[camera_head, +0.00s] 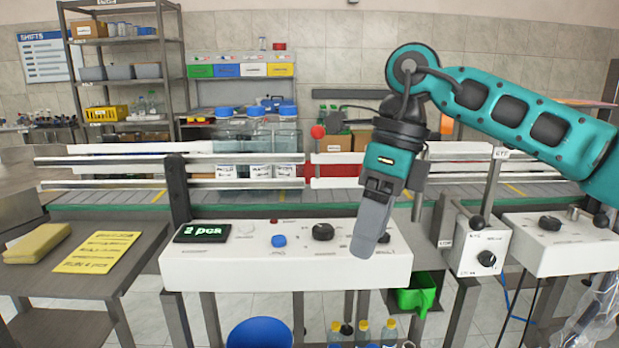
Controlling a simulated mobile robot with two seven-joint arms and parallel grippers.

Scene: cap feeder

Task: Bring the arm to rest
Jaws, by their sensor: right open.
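My right arm (530,115) comes in from the right, teal with dark joints, and bends down at its elbow and wrist. My right gripper (366,248) points down over the right half of the white control panel (220,272). It is open, and I see nothing held in it. Its grey fingers overlap in this view and hide part of the panel and a dark knob. Whether the fingertips touch the panel I cannot tell. My left gripper does not show.
Metal guide rails (100,160) run along the conveyor behind the panel. A display (202,233), blue button (279,241) and black knob (323,232) sit on the panel. A smaller control box (482,247) stands right. A side table (70,280) holds a yellow note (97,251) and sponge (36,243).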

